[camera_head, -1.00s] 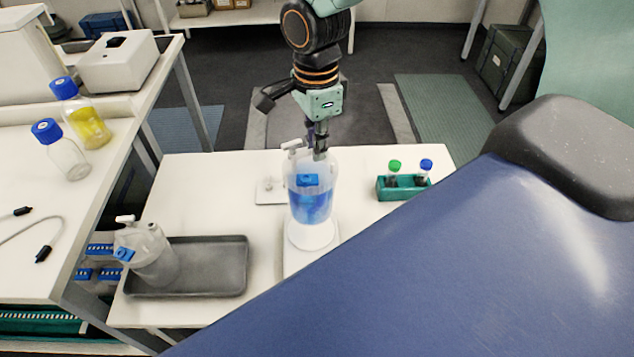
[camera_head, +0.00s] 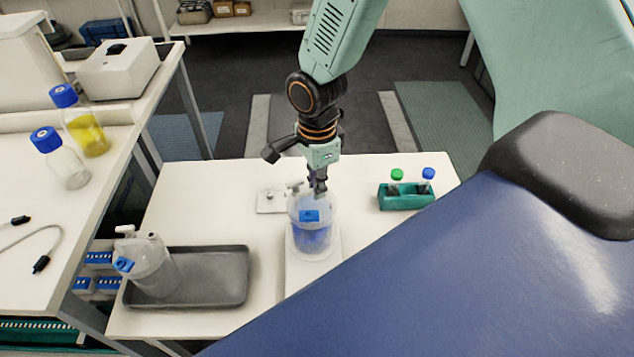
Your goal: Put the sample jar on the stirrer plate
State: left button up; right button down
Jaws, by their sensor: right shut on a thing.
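The sample jar (camera_head: 313,232) is clear, holds blue liquid and has a blue label and a white spout on top. My right gripper (camera_head: 318,190) comes down from above and is shut on the jar's top. The jar is upright over the white stirrer plate (camera_head: 312,282) on the low table and hides its round top. The jar's base seems at or very near the plate; I cannot tell whether they touch. My left gripper is not in view.
A similar empty jar (camera_head: 150,264) stands on a grey tray (camera_head: 222,281) at left. A teal rack (camera_head: 405,198) with two capped vials stands at right. A small white balance-like device (camera_head: 270,200) sits behind the jar. Two bottles (camera_head: 62,160) stand on the left bench.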

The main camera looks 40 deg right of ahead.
jog(key=shift+s+a, duration=0.1)
jog(key=shift+s, duration=0.15)
jog(key=c, duration=1.9)
grip_release()
jog(key=shift+s, duration=0.1)
jog(key=o, duration=0.5)
jog(key=shift+w+f, duration=0.2)
jog(key=shift+w, duration=0.1)
jog(key=shift+s+r, duration=0.1)
jog(key=shift+s, duration=0.05)
jog(key=shift+s+r, duration=0.1)
jog(key=shift+r, duration=0.05)
jog(key=r, duration=1.2)
jog(key=shift+w, duration=0.25)
